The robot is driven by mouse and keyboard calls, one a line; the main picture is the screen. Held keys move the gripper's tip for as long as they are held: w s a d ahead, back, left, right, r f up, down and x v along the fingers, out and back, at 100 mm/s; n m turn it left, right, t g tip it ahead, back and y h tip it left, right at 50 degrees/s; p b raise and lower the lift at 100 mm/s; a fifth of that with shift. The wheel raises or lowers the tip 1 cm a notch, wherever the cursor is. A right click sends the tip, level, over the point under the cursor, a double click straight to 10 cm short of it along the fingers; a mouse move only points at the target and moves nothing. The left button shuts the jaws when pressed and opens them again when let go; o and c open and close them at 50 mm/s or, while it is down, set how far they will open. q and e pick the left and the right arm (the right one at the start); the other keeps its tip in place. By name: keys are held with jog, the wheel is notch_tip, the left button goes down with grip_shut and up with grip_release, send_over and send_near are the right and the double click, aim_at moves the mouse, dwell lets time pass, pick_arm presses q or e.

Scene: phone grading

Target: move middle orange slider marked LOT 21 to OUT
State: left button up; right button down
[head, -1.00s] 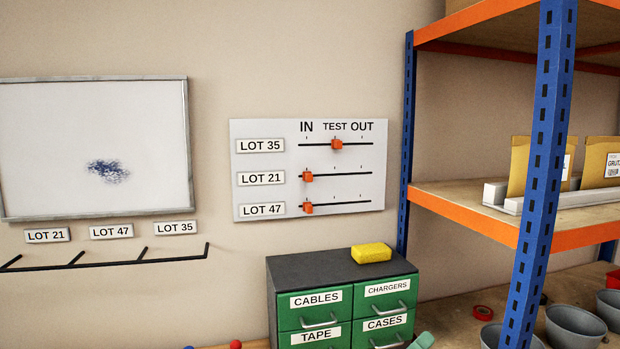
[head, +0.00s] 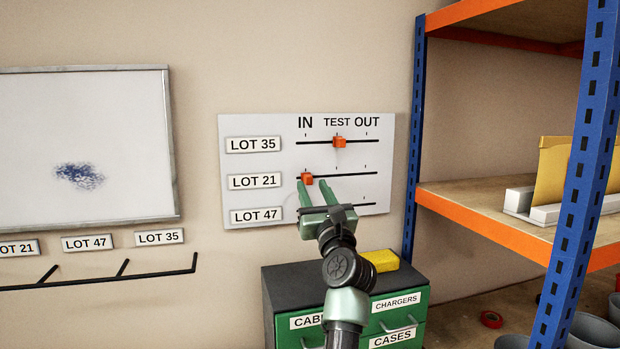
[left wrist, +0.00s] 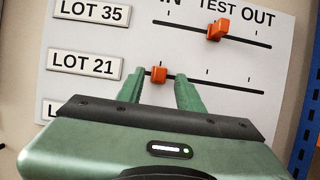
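The white slider board (head: 380,150) hangs on the wall with three tracks. The orange LOT 21 slider (head: 307,179) is at the IN end of the middle track; it also shows in the left wrist view (left wrist: 158,75). My left gripper (head: 313,184) is open in front of the board. In the left wrist view its fingers (left wrist: 156,84) stand on either side of the slider, with a gap visible to the right finger; I cannot tell whether they touch it. The LOT 35 slider (head: 339,142) is at TEST. The LOT 47 slider is hidden behind my gripper. My right gripper is not in view.
A green drawer cabinet (head: 395,322) with a yellow sponge (head: 384,260) on top stands below the board. A blue and orange shelf rack (head: 490,228) is to the right. A whiteboard (head: 80,120) and black hook rail (head: 95,283) are left.

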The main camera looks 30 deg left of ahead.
aim_at(310, 183)
pick_arm(q)
jog(key=shift+p+x, duration=0.3)
jog(key=shift+x, duration=1.2)
grip_shut()
